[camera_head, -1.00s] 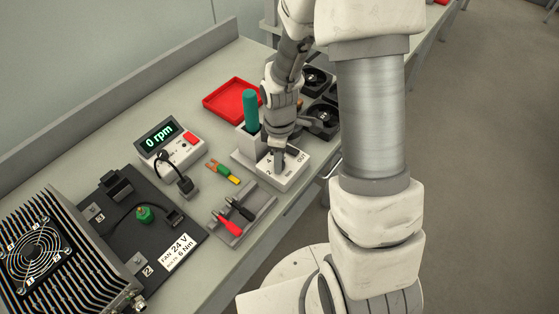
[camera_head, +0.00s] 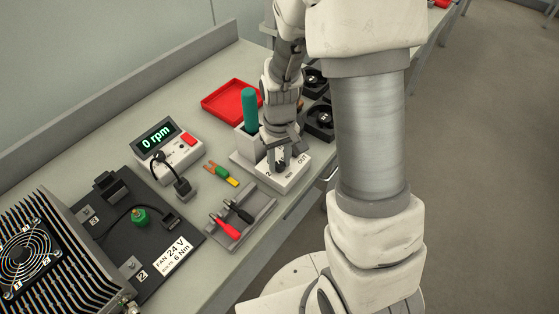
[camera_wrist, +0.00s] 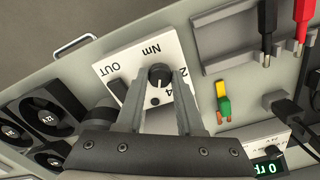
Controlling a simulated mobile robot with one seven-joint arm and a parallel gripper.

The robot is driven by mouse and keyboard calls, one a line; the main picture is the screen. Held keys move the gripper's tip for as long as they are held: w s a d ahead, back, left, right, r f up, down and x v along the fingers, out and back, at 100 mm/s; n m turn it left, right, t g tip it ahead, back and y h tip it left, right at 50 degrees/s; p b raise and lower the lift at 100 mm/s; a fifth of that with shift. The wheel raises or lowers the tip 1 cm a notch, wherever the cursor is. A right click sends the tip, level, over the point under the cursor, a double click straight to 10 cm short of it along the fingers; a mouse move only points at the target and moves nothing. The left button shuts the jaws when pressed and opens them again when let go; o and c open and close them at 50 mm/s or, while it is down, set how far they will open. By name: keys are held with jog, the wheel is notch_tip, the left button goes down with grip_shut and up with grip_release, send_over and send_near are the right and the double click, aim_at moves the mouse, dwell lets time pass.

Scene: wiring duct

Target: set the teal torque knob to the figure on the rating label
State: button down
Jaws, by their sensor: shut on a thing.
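A white box (camera_wrist: 140,50) marked Nm and OUT, with figures including 2 and 4, carries a small dark knob (camera_wrist: 159,76); I see no teal on the knob. My gripper (camera_wrist: 161,78) is shut on the knob, one finger on each side. In the head view my gripper (camera_head: 281,160) is over the box, and its fingers hide part of the dial. I cannot read the pointed figure. The rating label (camera_head: 173,257) reads FAN 24 V and 6 Nm. A teal handle (camera_head: 250,109) stands upright in a grey holder beside the box.
A meter (camera_head: 168,149) reads 0 rpm. A red tray (camera_head: 229,100) lies behind, and black fans (camera_head: 319,120) stand at right. A grey tray (camera_head: 255,218) holds red and black probes. A green-orange connector (camera_head: 222,173) lies between the meter and the box.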

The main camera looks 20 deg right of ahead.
aim_at(280, 164)
jog(key=m, duration=0.4)
jog(key=shift+r+m, duration=0.1)
jog(key=shift+m, duration=0.2)
jog(key=shift+m+p, duration=0.35)
jog(key=shift+m, duration=1.55)
jog(key=c, duration=0.5)
grip_release()
jog(key=shift+c, duration=0.2)
notch_tip(280, 164, up, 17)
jog(key=p, duration=0.2)
jog(key=shift+r, duration=0.15)
